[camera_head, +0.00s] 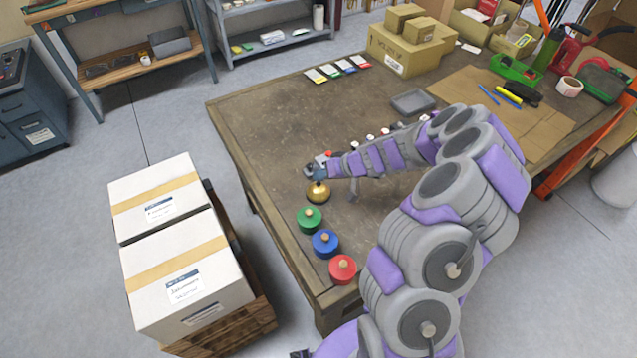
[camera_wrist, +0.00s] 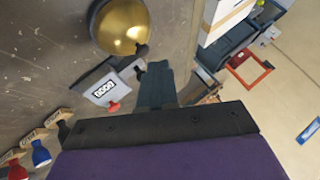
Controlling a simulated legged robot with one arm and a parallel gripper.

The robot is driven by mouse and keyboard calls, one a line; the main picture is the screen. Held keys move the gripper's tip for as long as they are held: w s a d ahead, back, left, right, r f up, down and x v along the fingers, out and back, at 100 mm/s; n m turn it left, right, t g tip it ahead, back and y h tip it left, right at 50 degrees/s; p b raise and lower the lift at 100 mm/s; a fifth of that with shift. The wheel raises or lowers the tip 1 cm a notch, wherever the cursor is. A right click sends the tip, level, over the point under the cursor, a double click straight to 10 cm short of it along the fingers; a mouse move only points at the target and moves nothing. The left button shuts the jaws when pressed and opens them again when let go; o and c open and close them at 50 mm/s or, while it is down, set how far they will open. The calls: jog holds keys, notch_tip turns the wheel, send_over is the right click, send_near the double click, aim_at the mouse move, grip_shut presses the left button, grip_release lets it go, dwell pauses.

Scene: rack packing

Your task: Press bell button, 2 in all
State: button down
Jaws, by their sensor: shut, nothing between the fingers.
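A gold dome bell (camera_head: 318,193) stands on the workbench near its left edge; it also shows at the top of the wrist view (camera_wrist: 122,25). A small dark nub (camera_wrist: 142,48) shows at the dome's edge there. My gripper (camera_head: 319,175) is shut and empty, its tip just over the bell in the head view. In the wrist view the dark fingers (camera_wrist: 156,66) end close beside the nub; whether they touch it I cannot tell. The gripper partly hides the bell's top in the head view. A grey counter box (camera_wrist: 98,86) with a red knob lies beside the bell.
Green (camera_head: 309,219), blue (camera_head: 325,243) and red (camera_head: 343,269) round pieces with wooden knobs line the bench's left edge near me. Several small handled items stand behind my arm. A grey tray (camera_head: 413,102) and cardboard boxes (camera_head: 404,50) are farther back.

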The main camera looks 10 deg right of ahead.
jog(key=shift+f+b, duration=0.8)
jog(key=shift+b, duration=0.3)
dwell(0.6)
jog(key=shift+r, duration=0.9)
jog(key=shift+r+p, duration=0.1)
jog(key=shift+p, duration=0.2)
notch_tip(320, 180, up, 5)
jog(key=shift+f+p, duration=0.1)
jog(key=shift+p, duration=0.8)
